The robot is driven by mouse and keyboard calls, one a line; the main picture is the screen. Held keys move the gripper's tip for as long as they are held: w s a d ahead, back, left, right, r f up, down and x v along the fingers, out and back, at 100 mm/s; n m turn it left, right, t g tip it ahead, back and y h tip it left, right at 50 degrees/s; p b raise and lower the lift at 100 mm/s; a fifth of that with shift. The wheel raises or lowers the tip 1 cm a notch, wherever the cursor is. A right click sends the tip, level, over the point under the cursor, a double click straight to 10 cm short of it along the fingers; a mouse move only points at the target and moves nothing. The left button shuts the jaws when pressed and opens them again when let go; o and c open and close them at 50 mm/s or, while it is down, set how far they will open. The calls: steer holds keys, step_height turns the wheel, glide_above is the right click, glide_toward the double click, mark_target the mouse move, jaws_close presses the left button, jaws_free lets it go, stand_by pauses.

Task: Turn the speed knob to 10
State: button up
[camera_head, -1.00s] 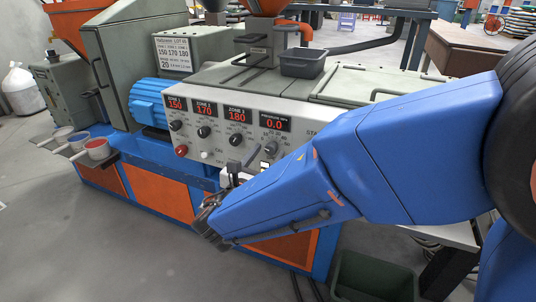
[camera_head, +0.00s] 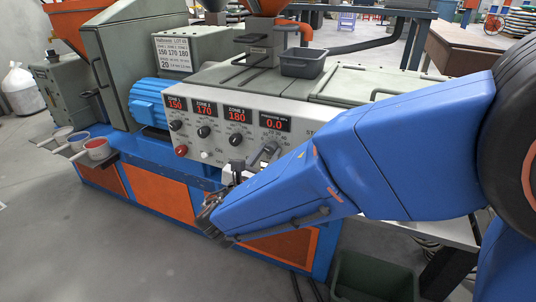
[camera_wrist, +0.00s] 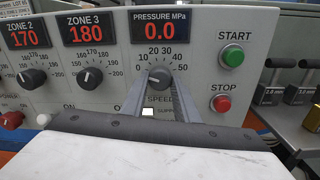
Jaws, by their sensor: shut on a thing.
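The speed knob (camera_wrist: 160,77) is a dark round knob on the grey control panel (camera_wrist: 205,70), below the pressure display (camera_wrist: 160,30) reading 0.0. My gripper (camera_wrist: 157,84) is shut on the knob, one finger on each side, in the wrist view. The knob's pointer is too unclear to read. In the head view my gripper (camera_head: 254,158) is at the panel's right part, and the fingers and arm hide most of the knob.
The zone 2 knob (camera_wrist: 35,77) and zone 3 knob (camera_wrist: 90,77) are to the left. The green start button (camera_wrist: 232,55) and red stop button (camera_wrist: 221,103) are to the right. A setting card (camera_head: 173,53) reads 150 170 180 and 20. A dark bin (camera_head: 303,63) sits on the machine.

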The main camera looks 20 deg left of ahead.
steer(key=shift+a+m, duration=0.1)
steer(key=shift+m, duration=2.4)
steer(key=o, duration=1.1)
steer(key=shift+c, duration=0.2)
steer(key=s, duration=1.7)
steer(key=shift+s+a+f, duration=0.2)
steer(key=shift+a, duration=0.15)
